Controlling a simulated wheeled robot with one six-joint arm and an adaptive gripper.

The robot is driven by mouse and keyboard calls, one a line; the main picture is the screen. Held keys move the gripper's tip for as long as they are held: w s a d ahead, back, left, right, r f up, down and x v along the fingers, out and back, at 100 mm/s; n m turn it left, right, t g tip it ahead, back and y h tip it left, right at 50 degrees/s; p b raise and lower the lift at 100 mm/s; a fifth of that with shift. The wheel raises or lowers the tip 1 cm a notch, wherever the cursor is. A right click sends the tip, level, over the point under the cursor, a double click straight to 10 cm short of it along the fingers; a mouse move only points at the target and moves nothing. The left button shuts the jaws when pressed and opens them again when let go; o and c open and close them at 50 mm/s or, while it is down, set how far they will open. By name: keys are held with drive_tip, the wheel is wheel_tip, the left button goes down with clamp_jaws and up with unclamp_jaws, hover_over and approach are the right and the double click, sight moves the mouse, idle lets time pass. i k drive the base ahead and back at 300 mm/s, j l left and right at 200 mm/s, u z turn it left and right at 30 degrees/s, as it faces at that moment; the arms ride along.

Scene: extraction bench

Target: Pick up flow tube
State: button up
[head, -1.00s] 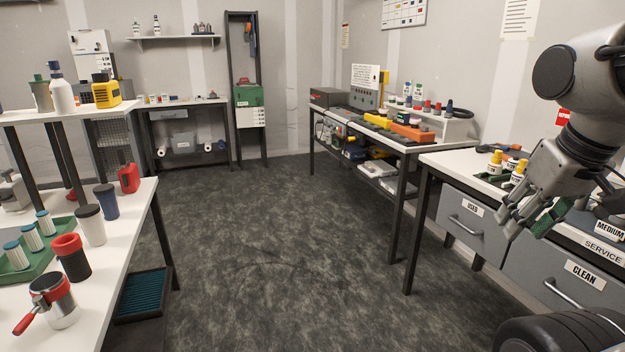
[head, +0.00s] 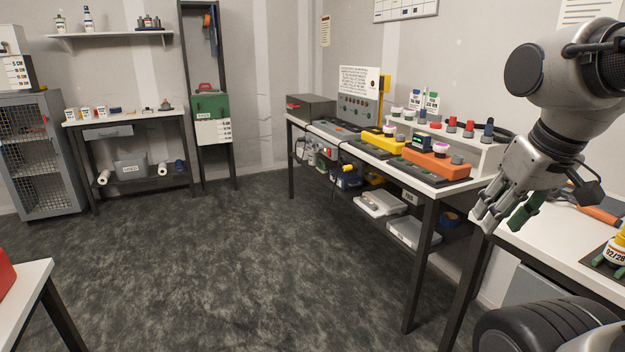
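I cannot pick out a flow tube with certainty in the head view. My gripper (head: 503,218) hangs at the right, pointing down, in front of the near end of the long bench (head: 452,184). A small green piece (head: 524,211) shows at its fingers. I cannot tell whether it is part of the gripper or something held. An orange block (head: 438,166) and a yellow block (head: 381,145) with small capped items stand on the bench, left of my gripper.
A white riser (head: 465,145) with several coloured caps stands behind the blocks. A grey box (head: 311,107) is at the bench's far end. A white table (head: 545,228) is at the right. A red item (head: 5,273) sits on a table corner at the lower left. The floor between is clear.

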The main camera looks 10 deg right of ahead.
sight(423, 111)
drive_tip(key=i+j+z, duration=0.15)
drive_tip(key=i+z, duration=0.15)
drive_tip(key=i, duration=0.15)
drive_tip(key=i+j+z, duration=0.3)
drive_tip(key=i, duration=0.2)
drive_tip(key=i+j+z, duration=0.55)
drive_tip(key=i+j, duration=0.2)
drive_tip(key=i+j+z, duration=0.6)
drive_tip(key=j, duration=0.5)
drive_tip(key=i+j+z, duration=0.3)
drive_tip(key=j, duration=0.35)
drive_tip(key=k, duration=0.05)
